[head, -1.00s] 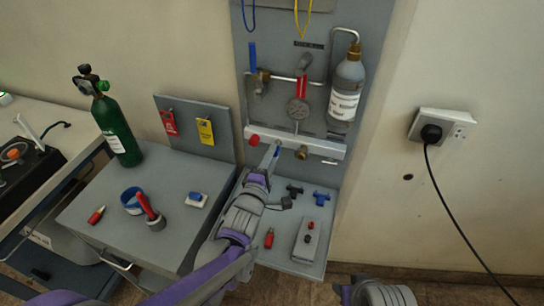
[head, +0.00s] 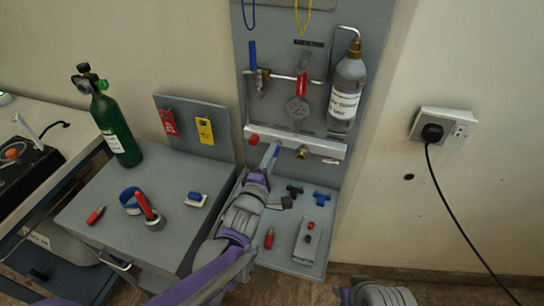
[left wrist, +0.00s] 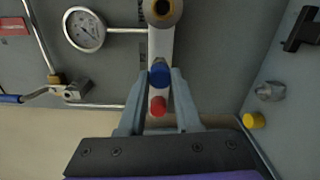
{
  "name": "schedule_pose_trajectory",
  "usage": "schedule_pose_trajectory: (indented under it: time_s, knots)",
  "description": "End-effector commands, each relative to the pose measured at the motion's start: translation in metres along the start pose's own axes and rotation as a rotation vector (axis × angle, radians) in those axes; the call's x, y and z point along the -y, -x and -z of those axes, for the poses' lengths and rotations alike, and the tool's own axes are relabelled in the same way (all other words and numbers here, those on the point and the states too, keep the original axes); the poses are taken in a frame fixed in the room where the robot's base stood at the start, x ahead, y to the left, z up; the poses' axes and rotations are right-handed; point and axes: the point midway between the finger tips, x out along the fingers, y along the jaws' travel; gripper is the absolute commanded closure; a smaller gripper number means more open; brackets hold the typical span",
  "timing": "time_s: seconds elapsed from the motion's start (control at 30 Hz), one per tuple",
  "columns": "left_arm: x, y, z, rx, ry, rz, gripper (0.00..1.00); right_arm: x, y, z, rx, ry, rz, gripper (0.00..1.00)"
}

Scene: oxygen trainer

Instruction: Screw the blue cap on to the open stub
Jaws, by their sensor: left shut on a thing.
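My left gripper (head: 273,151) is at the white rail on the wall panel, between a red cap on the left and a brass fitting on the right. In the left wrist view its two fingers (left wrist: 159,84) are shut around the blue cap (left wrist: 160,73). The fitting's open end (left wrist: 162,9) faces the camera, apart from the cap. It also shows in the head view (head: 302,152). The fingers hide what lies behind the blue cap, so I cannot tell whether it touches a stub.
The red cap (head: 253,140) sits on the white rail (head: 325,149); a red cap also shows in the left wrist view (left wrist: 158,106). A shelf below holds blue and black fittings and a grey box (head: 307,241). A green cylinder (head: 115,130) stands on the left cabinet.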

Motion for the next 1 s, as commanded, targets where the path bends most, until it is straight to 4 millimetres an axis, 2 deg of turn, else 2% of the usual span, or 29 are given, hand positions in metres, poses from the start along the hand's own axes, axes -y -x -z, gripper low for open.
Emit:
schedule_pose_trajectory:
  time_s: [1.0]
  knots:
    - [0.0,-0.015,0.0,0.0,0.0,0.0,1.0,0.0,-0.002,-0.001,0.001,0.0,0.0,0.5]
